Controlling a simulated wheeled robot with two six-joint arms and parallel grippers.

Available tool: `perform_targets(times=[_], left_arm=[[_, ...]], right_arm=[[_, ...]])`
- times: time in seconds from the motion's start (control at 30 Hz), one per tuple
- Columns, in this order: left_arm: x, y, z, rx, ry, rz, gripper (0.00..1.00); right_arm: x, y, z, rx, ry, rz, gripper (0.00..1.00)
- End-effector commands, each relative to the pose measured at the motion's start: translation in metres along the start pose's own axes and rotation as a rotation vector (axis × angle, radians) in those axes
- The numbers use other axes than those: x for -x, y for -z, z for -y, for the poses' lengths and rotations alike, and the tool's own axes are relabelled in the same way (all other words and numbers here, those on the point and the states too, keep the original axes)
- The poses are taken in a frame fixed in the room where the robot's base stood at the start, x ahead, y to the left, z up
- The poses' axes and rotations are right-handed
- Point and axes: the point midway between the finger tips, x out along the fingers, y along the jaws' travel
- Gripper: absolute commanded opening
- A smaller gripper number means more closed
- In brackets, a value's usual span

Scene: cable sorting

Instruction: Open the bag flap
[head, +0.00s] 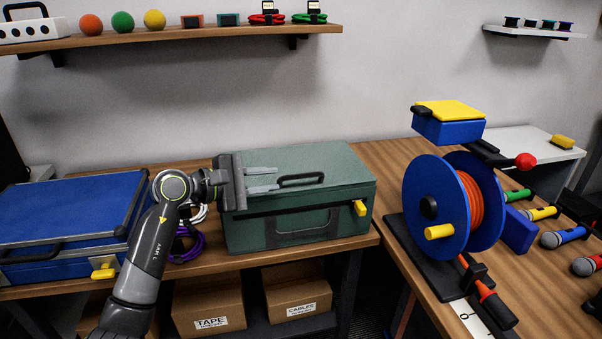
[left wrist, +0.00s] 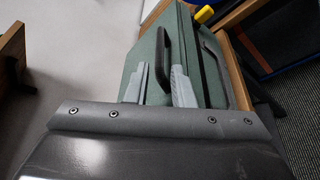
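The green bag (head: 335,161) stands on the wooden bench, its flap closed. A black handle (head: 301,180) lies on its top, and a yellow latch (head: 360,208) sits at its front right. My left gripper (head: 277,178) is over the left part of the top, its two grey fingers apart and pointing right toward the handle. In the left wrist view the gripper (left wrist: 160,75) is open, with the handle (left wrist: 163,55) just beyond and between the fingertips. I cannot tell whether the fingers touch anything. My right gripper is not in view.
A blue case (head: 65,210) is left of the bag, with a purple cable (head: 187,245) between them. A blue reel (head: 425,200) with orange cable stands right of the bag. A shelf (head: 180,35) hangs above; cartons (head: 208,303) sit below.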

Motion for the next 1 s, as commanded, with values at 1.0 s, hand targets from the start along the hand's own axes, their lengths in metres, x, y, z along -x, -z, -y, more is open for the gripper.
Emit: perform_targets(times=[1.0], left_arm=[[-0.091,0.000,0.000,0.000,-0.001,0.000,0.10]], right_arm=[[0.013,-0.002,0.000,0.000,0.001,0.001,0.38]])
